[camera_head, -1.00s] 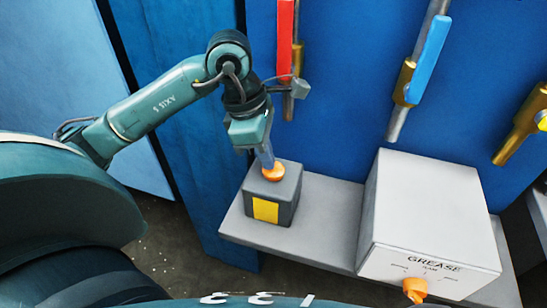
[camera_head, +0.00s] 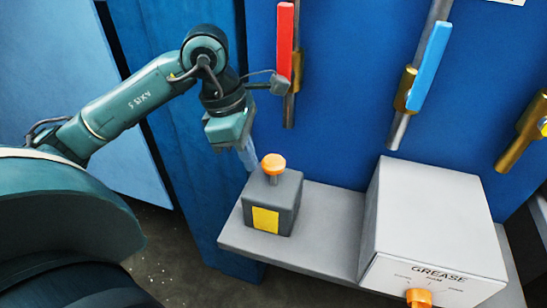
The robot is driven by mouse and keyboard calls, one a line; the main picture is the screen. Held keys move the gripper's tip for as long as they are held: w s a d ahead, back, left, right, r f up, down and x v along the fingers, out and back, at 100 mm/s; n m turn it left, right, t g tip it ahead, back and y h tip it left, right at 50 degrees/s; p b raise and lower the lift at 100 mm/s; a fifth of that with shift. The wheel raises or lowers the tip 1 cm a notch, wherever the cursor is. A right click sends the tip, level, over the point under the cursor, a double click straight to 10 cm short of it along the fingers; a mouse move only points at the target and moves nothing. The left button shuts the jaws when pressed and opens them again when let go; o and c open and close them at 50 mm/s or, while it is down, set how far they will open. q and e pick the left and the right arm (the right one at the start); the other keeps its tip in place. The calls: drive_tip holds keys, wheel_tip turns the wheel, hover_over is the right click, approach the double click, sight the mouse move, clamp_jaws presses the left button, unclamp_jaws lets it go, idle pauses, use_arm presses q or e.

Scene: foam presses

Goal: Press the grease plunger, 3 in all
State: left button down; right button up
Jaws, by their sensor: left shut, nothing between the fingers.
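The grease plunger is an orange mushroom knob (camera_head: 273,163) on a short stem, standing raised above a dark grey box (camera_head: 287,205) with a yellow label (camera_head: 265,219). The box sits on a grey shelf. My left gripper (camera_head: 248,160) points down, shut and empty, just left of the knob and at about its height. A small gap shows between the fingertips and the knob. My right gripper is not in view.
A light grey box (camera_head: 430,215) marked GREASE, with an orange knob (camera_head: 418,297), stands right on the shelf (camera_head: 325,230). Red (camera_head: 285,40) and blue (camera_head: 429,66) handled pipes run along the blue wall behind. Bare shelf lies between the boxes.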

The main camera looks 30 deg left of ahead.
use_arm(q)
drive_tip(key=p+v, duration=0.1)
drive_tip(key=v, duration=1.1)
drive_tip(key=shift+r, duration=0.3)
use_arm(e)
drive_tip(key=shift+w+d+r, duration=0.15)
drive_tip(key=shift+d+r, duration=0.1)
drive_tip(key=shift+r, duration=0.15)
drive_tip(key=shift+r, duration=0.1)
